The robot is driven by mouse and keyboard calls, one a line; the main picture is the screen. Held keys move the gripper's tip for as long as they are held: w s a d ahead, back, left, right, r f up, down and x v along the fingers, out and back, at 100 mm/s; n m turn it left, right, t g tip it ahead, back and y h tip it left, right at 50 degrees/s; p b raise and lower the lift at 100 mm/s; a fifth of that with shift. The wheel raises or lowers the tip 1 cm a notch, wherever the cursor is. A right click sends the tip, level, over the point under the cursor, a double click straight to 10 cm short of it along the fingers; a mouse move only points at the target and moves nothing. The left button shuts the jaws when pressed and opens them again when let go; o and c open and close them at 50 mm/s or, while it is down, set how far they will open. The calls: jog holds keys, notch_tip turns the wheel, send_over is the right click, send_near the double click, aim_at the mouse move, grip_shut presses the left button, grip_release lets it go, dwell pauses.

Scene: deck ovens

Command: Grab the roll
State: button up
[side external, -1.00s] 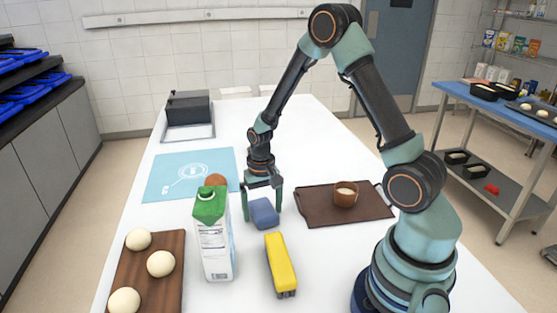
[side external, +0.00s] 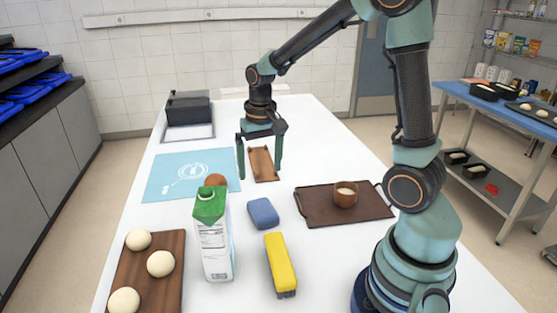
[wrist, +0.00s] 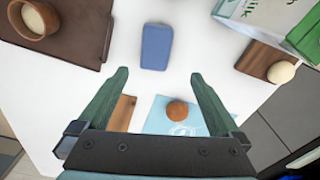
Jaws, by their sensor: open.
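The roll (side external: 215,179) is small, round and brown. It lies at the near right edge of the light-blue mat (side external: 165,178), partly hidden behind the milk carton in the side view. In the wrist view the roll (wrist: 178,110) shows whole, between my fingers and nearer the right one. My gripper (side external: 260,175) is open and empty, pointing down above the table, to the right of the roll and apart from it.
A green-topped milk carton (side external: 214,240) stands close in front of the roll. A small wooden board (side external: 264,165) lies behind my fingers.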

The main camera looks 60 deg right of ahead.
jog(key=s+a+r+n+t, duration=0.5)
jog(key=s+a+r+n, duration=0.1)
jog(key=r, duration=0.4)
jog(key=s+a, duration=0.1)
jog(key=s, duration=0.1)
jog(key=shift+s+a+r, duration=0.15)
jog(key=shift+s+a, duration=0.25)
jog(key=shift+c, duration=1)
